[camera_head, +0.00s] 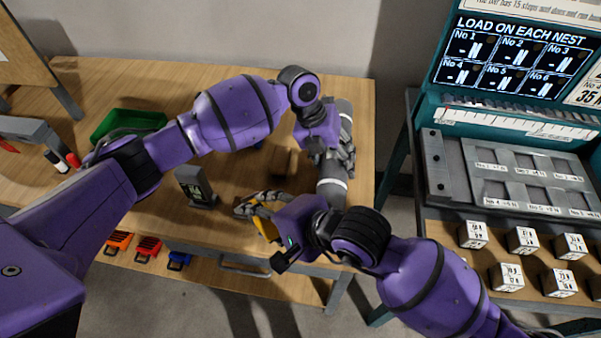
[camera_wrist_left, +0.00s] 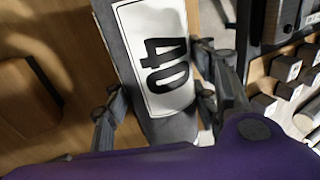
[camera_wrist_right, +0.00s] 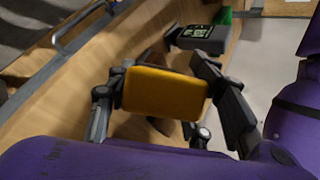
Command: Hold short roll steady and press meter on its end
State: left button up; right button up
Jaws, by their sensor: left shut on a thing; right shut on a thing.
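The grey roll (camera_head: 332,187) with white bands lies on the wooden table near its right edge. My left gripper (camera_head: 338,158) is shut around its middle. In the left wrist view the roll (camera_wrist_left: 118,50) shows a white label reading "40" between the fingers, which partly hide its sides. My right gripper (camera_head: 258,208) is shut on a yellow meter (camera_head: 266,226), to the left of the roll's near end and apart from it. In the right wrist view the yellow meter (camera_wrist_right: 165,93) sits between the fingers. Its face is not visible there.
A dark device with a small screen (camera_head: 195,187) stands on the table left of the meter. A green bin (camera_head: 128,123) is at the back left. A brown block (camera_head: 284,163) lies between the arms. Right of a gap stands a teal station (camera_head: 422,130) with several white cubes.

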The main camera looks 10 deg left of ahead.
jog(key=shift+s+f+t, duration=0.25)
jog(key=shift+s+t, duration=0.1)
jog(key=shift+t, duration=0.05)
jog(key=shift+s+d+f+t+y, duration=0.4)
jog(key=shift+d+f+t+y, duration=0.2)
jog(key=shift+t, duration=0.2)
jog(key=shift+s+d+f+m+t, duration=0.15)
jog(key=shift+d+m+t, duration=0.15)
jog(key=shift+t, duration=0.1)
jog(key=shift+s+d+f+t, duration=0.4)
jog(key=shift+d+f+t, duration=0.1)
jog(key=shift+t, duration=0.1)
jog(key=s+d+f+m+t+h, duration=0.1)
jog(key=s+d+m+t+h, duration=0.2)
jog(key=s+d+t, duration=0.5)
jog(key=shift+s+d+m+h, duration=0.2)
jog(key=shift+d+m+h, duration=0.2)
jog(key=shift+d+m, duration=0.5)
jog(key=shift+s+d+f, duration=0.1)
jog(key=shift+d, duration=0.05)
jog(key=shift+w, duration=2.95)
